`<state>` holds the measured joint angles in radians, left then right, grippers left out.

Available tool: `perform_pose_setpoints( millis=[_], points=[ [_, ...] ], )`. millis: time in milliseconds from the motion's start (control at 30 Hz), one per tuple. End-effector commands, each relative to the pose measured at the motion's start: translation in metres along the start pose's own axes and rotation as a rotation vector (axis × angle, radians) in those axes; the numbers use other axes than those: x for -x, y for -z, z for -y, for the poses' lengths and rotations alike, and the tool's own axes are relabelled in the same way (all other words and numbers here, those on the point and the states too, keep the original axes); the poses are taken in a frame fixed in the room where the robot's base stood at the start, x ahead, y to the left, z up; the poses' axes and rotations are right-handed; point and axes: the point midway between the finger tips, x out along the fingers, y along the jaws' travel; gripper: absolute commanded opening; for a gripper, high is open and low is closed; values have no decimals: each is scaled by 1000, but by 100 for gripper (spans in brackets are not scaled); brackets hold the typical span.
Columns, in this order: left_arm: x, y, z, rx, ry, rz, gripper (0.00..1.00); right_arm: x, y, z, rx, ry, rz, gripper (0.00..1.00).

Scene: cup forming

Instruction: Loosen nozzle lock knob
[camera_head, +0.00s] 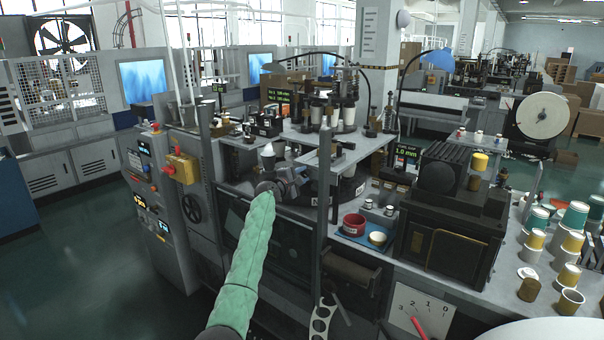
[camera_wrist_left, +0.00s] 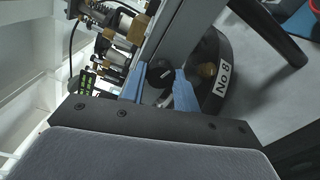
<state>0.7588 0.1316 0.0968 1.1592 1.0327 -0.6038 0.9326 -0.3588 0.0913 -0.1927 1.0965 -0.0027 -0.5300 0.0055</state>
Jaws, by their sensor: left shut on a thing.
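In the head view the gripper and arm hide the knob. My right gripper is in neither view.
A grey upright post (camera_head: 324,190) stands just right of the left gripper. A blue tray (camera_head: 362,236) with a red bowl (camera_head: 354,224) lies further right. A black machine box (camera_head: 452,232) and several paper cups (camera_head: 571,300) fill the right bench.

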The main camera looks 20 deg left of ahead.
Motion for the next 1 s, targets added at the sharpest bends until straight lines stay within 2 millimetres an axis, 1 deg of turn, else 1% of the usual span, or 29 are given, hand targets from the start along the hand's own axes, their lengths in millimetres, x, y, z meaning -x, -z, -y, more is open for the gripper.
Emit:
perform_pose_setpoints(
  millis=[100,333,800,833,933,1000],
  points=[
    [0,1,0,54,1,-2,8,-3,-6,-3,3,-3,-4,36],
    [0,1,1,114,1,-2,8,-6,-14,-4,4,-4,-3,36],
    [0,2,2,127,2,-2,8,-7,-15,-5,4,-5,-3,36],
    [0,2,2,127,2,-2,32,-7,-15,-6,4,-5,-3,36],
    [0,1,2,126,2,-2,52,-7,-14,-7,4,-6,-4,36],
    [0,1,2,126,1,-1,52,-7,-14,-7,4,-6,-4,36]
  ],
)
